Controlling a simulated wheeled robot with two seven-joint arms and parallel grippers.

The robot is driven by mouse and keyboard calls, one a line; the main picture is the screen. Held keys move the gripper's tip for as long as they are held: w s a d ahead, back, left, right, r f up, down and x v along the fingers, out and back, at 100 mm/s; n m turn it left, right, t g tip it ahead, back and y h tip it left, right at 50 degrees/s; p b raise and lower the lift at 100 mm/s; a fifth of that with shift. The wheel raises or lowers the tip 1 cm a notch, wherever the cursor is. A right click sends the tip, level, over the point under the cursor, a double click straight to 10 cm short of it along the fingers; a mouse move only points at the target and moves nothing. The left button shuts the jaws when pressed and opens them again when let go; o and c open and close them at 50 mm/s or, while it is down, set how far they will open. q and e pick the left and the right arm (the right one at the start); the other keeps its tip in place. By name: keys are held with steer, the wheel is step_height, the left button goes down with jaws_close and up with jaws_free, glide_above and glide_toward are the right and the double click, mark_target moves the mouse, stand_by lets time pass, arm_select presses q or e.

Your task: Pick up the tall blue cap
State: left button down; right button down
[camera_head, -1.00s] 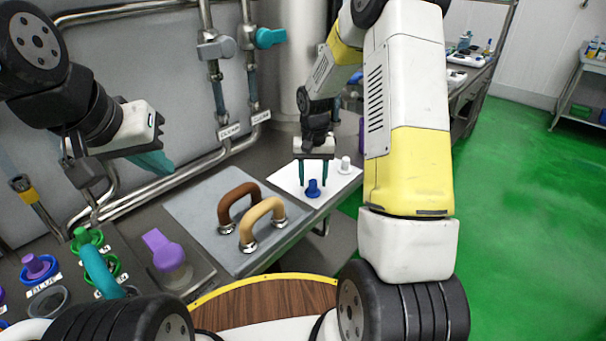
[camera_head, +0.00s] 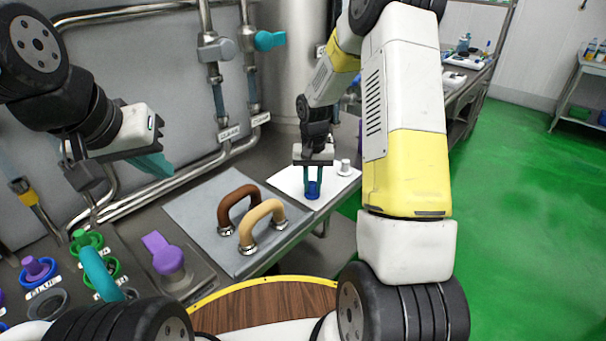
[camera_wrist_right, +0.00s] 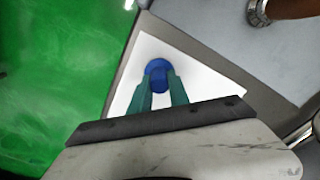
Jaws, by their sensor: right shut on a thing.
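The tall blue cap (camera_head: 313,192) stands upright on a white mat (camera_head: 287,183) on the counter. It also shows in the right wrist view (camera_wrist_right: 158,68), between the fingertips. My right gripper (camera_head: 313,184) points down over the cap and is shut on its upper part, one teal finger on each side. The cap's base seems to rest on the mat. My left gripper (camera_head: 155,163) hangs at the upper left, away from the cap, with teal fingers seen from the side. Its finger gap is hidden.
A white cap-like piece (camera_head: 345,166) stands on the mat right of the cap. A brown handle (camera_head: 237,204) and a tan handle (camera_head: 262,222) stand on a grey plate to the left. A purple valve handle (camera_head: 163,252) is further left. Pipes run along the wall.

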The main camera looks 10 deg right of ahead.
mark_target(313, 183)
steer(key=shift+r, duration=0.15)
step_height(313, 183, up, 4)
steer(key=shift+s+f, duration=0.15)
steer(key=shift+f, duration=0.1)
steer(key=s+a+r, duration=0.1)
steer(key=s+a, duration=0.2)
steer(key=s, duration=1.2)
steer(key=shift+s+a, duration=0.15)
steer(key=shift+a, duration=0.25)
steer(key=shift+r, duration=0.1)
